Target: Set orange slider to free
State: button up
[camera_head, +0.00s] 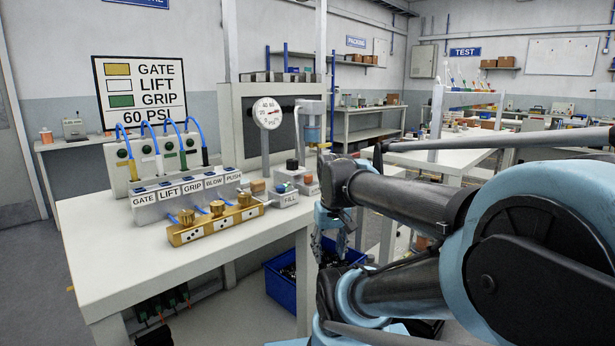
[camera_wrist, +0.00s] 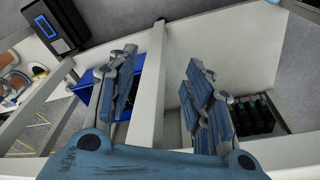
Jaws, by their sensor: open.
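My gripper (camera_head: 330,240) hangs past the right end of the workbench, over the blue bin, away from the bench devices. In the wrist view my gripper (camera_wrist: 161,60) is open, with nothing between its fingers. No part is clearly readable as the orange slider. A small orange-tan block (camera_head: 258,187) sits on the bench beside the FILL block (camera_head: 288,198), and a unit with a reddish-orange part (camera_head: 308,179) stands behind it. Both are too small to tell a slider or its setting. My arm hides part of the bench's right side.
A white workbench (camera_head: 110,275) carries a brass valve block (camera_head: 215,225), a labelled connector row (camera_head: 185,193) with blue hoses, and a pressure gauge (camera_head: 267,113). A sign board (camera_head: 140,92) stands behind. The blue bin (camera_head: 283,290) is below; the bench's front strip is clear.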

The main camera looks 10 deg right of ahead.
jog(key=w+r+n+g, duration=0.1)
jog(key=w+r+n, duration=0.2)
jog(key=w+r, duration=1.25)
notch_tip(320, 180, up, 14)
jog(key=n+g, duration=0.1)
jog(key=n, duration=0.2)
send_over(308, 175)
notch_tip(308, 175, down, 17)
jog(key=shift+w+f, duration=0.15)
